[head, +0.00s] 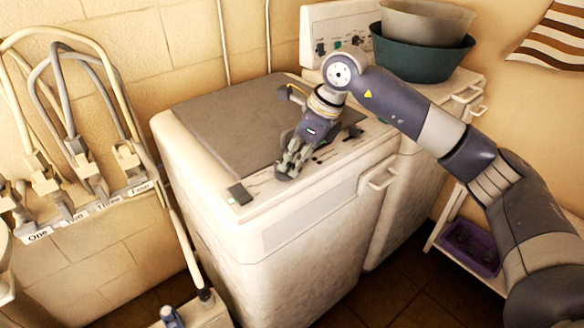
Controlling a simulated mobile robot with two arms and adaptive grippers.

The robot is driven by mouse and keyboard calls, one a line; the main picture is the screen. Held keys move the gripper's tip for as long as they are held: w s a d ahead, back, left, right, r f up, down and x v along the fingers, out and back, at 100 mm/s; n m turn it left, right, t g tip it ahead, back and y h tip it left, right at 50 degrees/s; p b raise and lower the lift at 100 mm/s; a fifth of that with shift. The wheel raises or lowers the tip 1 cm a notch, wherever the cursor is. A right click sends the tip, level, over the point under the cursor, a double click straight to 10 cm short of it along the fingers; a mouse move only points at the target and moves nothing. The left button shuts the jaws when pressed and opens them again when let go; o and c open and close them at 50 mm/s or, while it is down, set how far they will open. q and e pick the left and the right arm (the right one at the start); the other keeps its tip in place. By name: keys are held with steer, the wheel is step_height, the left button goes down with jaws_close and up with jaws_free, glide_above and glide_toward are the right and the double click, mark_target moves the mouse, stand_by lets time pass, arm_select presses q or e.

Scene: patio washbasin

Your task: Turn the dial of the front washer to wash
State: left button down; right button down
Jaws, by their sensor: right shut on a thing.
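The front washer (310,225) is a worn white machine with a grey lid (225,115) and a control strip along its top front edge. My right gripper (285,174) reaches down from the right onto this strip, its fingers closed at the panel. It is shut on what appears to be the dial, which the fingers hide. The dial's pointer and setting cannot be read. Dark controls (325,153) lie just right of the fingers, and a dark square (239,194) is at the strip's left end. My left gripper is not in view.
A second white washer (405,190) stands behind to the right, with a green basin (415,60) and a grey-brown tub (428,20) on it. Hoses and labelled taps (75,165) line the left wall. A purple crate (470,245) sits low at right.

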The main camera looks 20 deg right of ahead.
steer(key=n, duration=0.2)
steer(key=n+g, duration=0.1)
steer(key=shift+w+d+n+y, duration=0.15)
steer(key=shift+w+n+y, duration=0.15)
steer(key=shift+w+n, duration=0.1)
steer(key=n+g, duration=0.1)
steer(key=n, duration=0.2)
steer(key=n+g, duration=0.1)
steer(key=n, duration=0.1)
steer(key=shift+w+r+g, duration=0.1)
steer(key=shift+w+g, duration=0.2)
steer(key=shift+w, duration=0.05)
steer(key=shift+n, duration=0.3)
steer(key=c, duration=1.6)
jaws_free()
steer(key=v, duration=1.2)
